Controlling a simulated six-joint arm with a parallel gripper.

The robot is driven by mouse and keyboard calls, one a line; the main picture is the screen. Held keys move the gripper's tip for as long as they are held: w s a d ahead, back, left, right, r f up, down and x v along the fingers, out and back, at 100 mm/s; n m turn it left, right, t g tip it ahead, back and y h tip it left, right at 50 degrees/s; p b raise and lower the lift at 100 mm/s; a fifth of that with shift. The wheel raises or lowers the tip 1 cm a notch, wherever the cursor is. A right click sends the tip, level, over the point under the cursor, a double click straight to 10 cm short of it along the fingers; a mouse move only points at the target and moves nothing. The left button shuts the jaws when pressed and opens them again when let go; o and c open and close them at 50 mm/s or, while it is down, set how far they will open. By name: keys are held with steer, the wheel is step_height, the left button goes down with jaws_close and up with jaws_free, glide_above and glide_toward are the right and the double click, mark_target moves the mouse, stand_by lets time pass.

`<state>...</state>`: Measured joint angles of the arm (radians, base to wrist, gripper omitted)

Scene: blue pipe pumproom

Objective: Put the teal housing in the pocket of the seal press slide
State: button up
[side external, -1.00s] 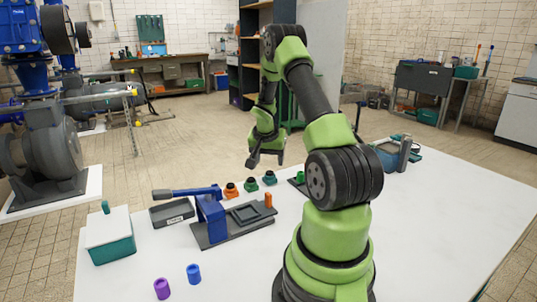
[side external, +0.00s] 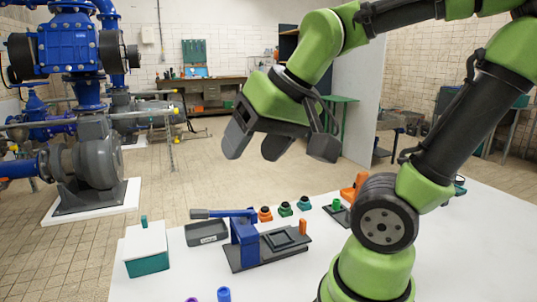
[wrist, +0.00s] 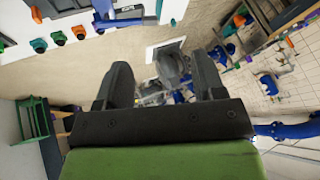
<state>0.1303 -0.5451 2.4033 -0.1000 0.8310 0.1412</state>
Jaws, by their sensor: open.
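A teal housing (side external: 304,203) stands upright on the white table in the side external view, at the right end of a short row. Beside it are a green housing (side external: 285,209) and an orange housing (side external: 265,213). The blue seal press (side external: 243,232) stands in front of the row. Its dark grey slide has a square pocket (side external: 284,239), which looks empty. My gripper (side external: 256,148) is open and empty, high above the table and away from the housings. In the wrist view its fingers (wrist: 162,80) are spread, with nothing between them.
A grey tray (side external: 206,233) and a teal box with a white lid (side external: 147,249) stand left of the press. A green piece (side external: 336,205) sits on a dark plate to the right. Blue pumps (side external: 70,50) stand beyond the table.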

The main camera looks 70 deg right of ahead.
steer(key=shift+o, duration=0.2)
steer(key=s+a+n+y, duration=0.1)
steer(key=s+a+n, duration=0.1)
steer(key=s+a, duration=0.1)
steer(key=shift+a+t, duration=0.15)
steer(key=shift+t, duration=0.15)
steer(key=shift+o, duration=0.7)
steer(key=shift+s+a+y, duration=0.3)
steer(key=shift+s+y, duration=0.05)
steer(key=shift+y, duration=0.05)
